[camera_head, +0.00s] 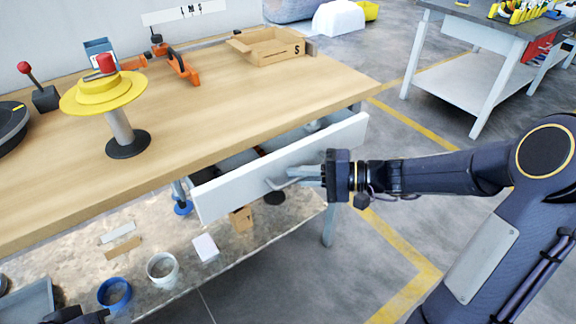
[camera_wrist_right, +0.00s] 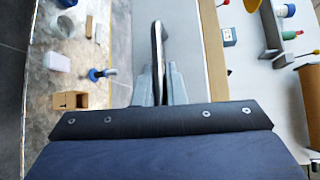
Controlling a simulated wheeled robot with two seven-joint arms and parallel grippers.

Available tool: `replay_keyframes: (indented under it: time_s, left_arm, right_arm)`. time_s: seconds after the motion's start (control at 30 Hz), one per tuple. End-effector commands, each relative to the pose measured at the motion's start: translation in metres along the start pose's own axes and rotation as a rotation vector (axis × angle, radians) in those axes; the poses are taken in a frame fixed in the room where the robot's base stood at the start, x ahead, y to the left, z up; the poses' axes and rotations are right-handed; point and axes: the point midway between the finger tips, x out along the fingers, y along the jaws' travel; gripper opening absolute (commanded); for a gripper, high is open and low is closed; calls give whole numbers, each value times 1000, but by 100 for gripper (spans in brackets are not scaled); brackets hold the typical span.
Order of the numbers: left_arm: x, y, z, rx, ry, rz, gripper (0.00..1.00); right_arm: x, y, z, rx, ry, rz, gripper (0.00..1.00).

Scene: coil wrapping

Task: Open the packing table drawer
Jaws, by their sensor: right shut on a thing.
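The packing table's drawer (camera_head: 240,180) has a white front and stands out from under the wooden tabletop, with part of its inside showing behind the front. Its grey bar handle (camera_head: 280,187) is on the front face. My right gripper (camera_head: 300,173) is shut on the handle, with the arm reaching in from the right. In the right wrist view the handle (camera_wrist_right: 157,45) stands between the two grey fingers (camera_wrist_right: 163,85). A dark piece of my left arm or gripper (camera_head: 78,316) shows at the bottom left edge; its jaws cannot be made out.
The tabletop (camera_head: 190,115) holds a yellow spool stand (camera_head: 105,92), an orange clamp tool (camera_head: 183,68) and a cardboard box (camera_head: 268,46). A lower shelf (camera_head: 190,275) holds tape rolls and small boxes. Open floor lies right of the drawer; another table (camera_head: 480,40) stands at the back right.

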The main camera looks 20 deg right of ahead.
Motion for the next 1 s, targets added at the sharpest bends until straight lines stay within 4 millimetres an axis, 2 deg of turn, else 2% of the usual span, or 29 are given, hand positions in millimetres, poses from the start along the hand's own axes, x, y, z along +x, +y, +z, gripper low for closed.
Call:
replay_keyframes:
  time_s: [0.2,0.5,0.73,1.0]
  left_arm:
    - [8,-4,4,0,0,0,0]
    - [10,-4,5,0,0,0,0]
    - [10,-5,5,0,0,0,0]
    - [10,-5,5,0,0,0,0]
  right_arm:
    - [-43,14,42,1,5,2,0]
    - [-96,29,95,2,5,0,0]
    - [-123,37,123,2,2,1,0]
    - [-137,41,137,0,-1,1,0]
